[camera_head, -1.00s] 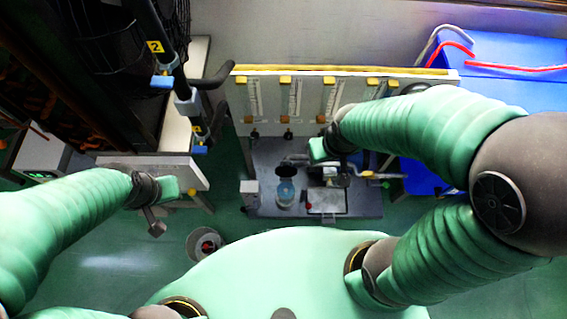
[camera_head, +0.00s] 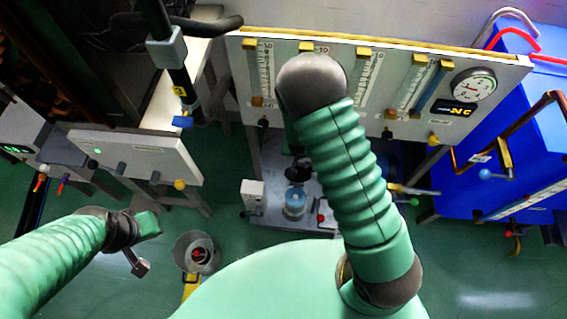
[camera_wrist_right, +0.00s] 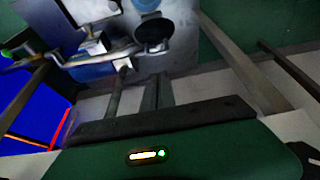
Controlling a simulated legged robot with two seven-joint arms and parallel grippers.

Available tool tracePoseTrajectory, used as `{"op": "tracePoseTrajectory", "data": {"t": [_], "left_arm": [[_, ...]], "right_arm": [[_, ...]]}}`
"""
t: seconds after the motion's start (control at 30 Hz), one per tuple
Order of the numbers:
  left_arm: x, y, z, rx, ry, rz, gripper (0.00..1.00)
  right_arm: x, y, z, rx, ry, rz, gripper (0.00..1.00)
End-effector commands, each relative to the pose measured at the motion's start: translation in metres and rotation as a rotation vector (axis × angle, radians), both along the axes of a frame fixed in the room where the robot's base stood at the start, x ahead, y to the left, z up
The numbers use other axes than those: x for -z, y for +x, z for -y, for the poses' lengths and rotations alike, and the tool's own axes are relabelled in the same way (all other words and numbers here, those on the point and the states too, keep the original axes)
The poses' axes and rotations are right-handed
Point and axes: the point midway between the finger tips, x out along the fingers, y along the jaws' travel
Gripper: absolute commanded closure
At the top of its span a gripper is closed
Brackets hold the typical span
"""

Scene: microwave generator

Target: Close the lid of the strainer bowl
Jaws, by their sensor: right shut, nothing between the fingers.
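The strainer bowl (camera_head: 295,203) is a small clear blue cup on the grey bench in the head view, left of my right arm. A black shape (camera_head: 298,168) stands just behind it; I cannot tell lid from gripper there. In the right wrist view a round black lid (camera_wrist_right: 154,31) stands beside the dark bluish bowl (camera_wrist_right: 146,5), apart from its mouth. My right gripper (camera_wrist_right: 165,121) shows as a dark bar along the bottom of that view, shut and empty, apart from the lid. My left gripper (camera_head: 137,264) hangs over the floor at left, its jaws unclear.
A panel with flow tubes and a gauge (camera_head: 473,85) stands behind the bench. A blue tank (camera_head: 510,150) with pipes is at right. A white panel (camera_head: 140,155) is at left. A bucket (camera_head: 196,252) stands on the floor near my body.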

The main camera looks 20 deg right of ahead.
Motion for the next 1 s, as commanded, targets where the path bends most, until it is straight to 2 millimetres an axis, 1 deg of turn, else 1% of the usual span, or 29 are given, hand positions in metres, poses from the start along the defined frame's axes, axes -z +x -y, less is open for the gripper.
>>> {"op": "tracePoseTrajectory", "data": {"t": [0.03, 0.17, 0.4, 0.5, 0.6, 0.73, 1.0], "left_arm": [[0.002, 0.0, 0.0, 0.0, 0.0, 0.002, 1.0], [0.006, 0.001, 0.0, 0.0, 0.0, 0.002, 1.0], [0.026, 0.0, 0.0, 0.0, 0.0, 0.001, 1.0], [0.032, 0.0, 0.0, 0.0, 0.0, 0.001, 1.0], [0.036, 0.0, 0.0, 0.0, 0.0, 0.001, 1.0], [0.037, 0.0, 0.0, 0.0, 0.0, 0.001, 1.0], [0.037, 0.0, 0.0, 0.0, 0.0, 0.001, 1.0]], "right_arm": [[0.006, 0.001, 0.001, 0.005, -0.004, 0.003, 1.0], [0.016, 0.005, 0.004, 0.007, -0.006, 0.002, 1.0], [0.063, 0.02, 0.014, 0.007, -0.003, 0.0, 1.0], [0.079, 0.026, 0.017, 0.006, -0.002, 0.0, 1.0], [0.09, 0.03, 0.02, 0.006, -0.002, 0.0, 1.0], [0.096, 0.033, 0.021, 0.006, -0.002, 0.0, 1.0], [0.096, 0.033, 0.021, 0.005, -0.002, 0.0, 1.0]]}}
